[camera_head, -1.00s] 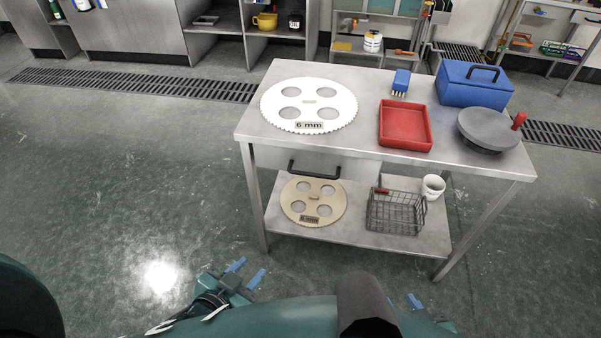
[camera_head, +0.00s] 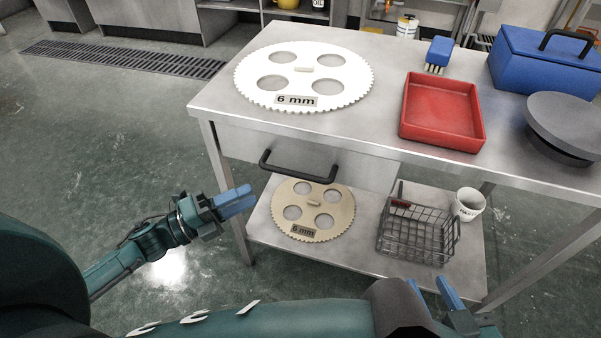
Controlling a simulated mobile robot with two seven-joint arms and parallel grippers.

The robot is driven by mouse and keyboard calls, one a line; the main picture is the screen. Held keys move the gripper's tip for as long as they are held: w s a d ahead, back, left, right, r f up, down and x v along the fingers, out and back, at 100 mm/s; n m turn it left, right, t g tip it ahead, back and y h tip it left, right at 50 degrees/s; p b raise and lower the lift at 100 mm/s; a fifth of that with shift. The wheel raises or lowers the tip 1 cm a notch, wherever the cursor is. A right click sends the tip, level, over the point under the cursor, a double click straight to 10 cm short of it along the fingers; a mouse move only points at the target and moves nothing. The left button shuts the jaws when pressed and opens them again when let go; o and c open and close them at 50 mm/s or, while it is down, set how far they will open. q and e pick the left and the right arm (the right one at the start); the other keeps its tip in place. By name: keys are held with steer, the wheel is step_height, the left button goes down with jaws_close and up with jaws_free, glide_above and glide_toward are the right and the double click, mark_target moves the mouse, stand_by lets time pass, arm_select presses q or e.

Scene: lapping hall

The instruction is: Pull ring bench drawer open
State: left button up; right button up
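The bench drawer (camera_head: 365,167) sits under the left part of the metal bench top and looks closed. Its dark bar handle (camera_head: 299,177) stands out from the front. My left gripper (camera_head: 246,200) is left of the handle and a little lower in the picture, apart from it, with nothing seen in it. Its blue fingers overlap in this view, so their gap is unclear. My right gripper (camera_head: 432,287) is at the bottom edge, below the wire basket in the picture. Its two blue fingers are apart and empty.
On the bench top (camera_head: 390,60) are a white toothed disc (camera_head: 304,73), a red tray (camera_head: 440,142), a brush (camera_head: 439,50), a blue box (camera_head: 540,68) and a grey round plate (camera_head: 565,122). The lower shelf (camera_head: 355,255) holds a tan disc (camera_head: 313,212), a wire basket (camera_head: 415,240) and a cup (camera_head: 469,203).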

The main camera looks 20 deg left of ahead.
mark_target(295, 172)
arm_select(q)
steer(key=x, duration=1.2)
steer(key=shift+r, duration=0.1)
steer(key=shift+c, duration=0.3)
jaws_close()
